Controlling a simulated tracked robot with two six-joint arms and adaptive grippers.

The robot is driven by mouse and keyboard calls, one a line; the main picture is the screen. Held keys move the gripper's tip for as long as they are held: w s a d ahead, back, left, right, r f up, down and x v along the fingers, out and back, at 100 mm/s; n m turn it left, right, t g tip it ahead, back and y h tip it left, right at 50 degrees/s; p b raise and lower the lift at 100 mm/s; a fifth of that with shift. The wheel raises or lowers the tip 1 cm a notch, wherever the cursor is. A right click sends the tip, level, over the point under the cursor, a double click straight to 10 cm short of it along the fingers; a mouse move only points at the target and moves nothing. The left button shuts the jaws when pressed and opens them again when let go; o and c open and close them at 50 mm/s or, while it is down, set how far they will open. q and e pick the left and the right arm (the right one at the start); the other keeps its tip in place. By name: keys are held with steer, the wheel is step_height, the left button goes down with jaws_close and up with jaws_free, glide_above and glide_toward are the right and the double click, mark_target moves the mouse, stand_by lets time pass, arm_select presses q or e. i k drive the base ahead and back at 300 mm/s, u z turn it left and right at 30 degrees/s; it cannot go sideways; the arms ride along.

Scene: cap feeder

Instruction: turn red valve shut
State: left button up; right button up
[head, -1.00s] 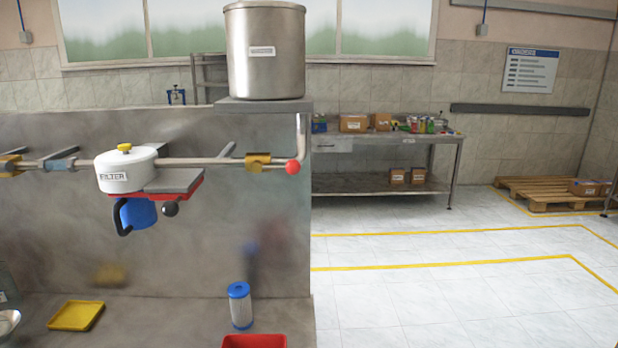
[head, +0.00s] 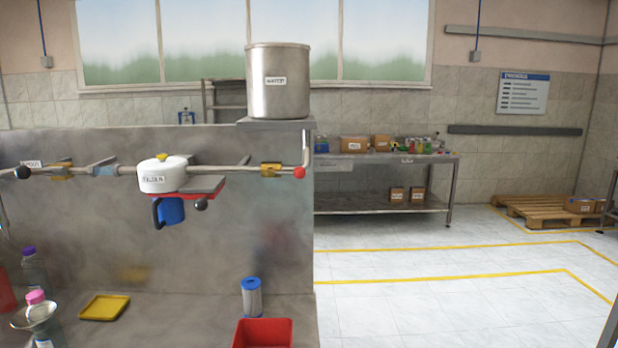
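The red valve knob (head: 299,172) is a round red ball at the right end of the horizontal pipe, by the elbow below the steel tank (head: 278,82). A brass valve body (head: 271,170) sits just left of it. The handle between them seems to lie along the pipe, but is too small to be sure. A white filter housing (head: 163,175) sits on the same pipe further left. Neither of my grippers is in view.
A blue cup-like part (head: 171,211) hangs under the filter. A black knob (head: 22,172) is at the pipe's left end. On the bench are a yellow tray (head: 104,308), a blue-capped cartridge (head: 251,298), a red bin (head: 263,334) and bottles.

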mark_target(299, 173)
steer(key=u, duration=0.1)
steer(key=i, duration=0.9)
steer(key=z, duration=0.05)
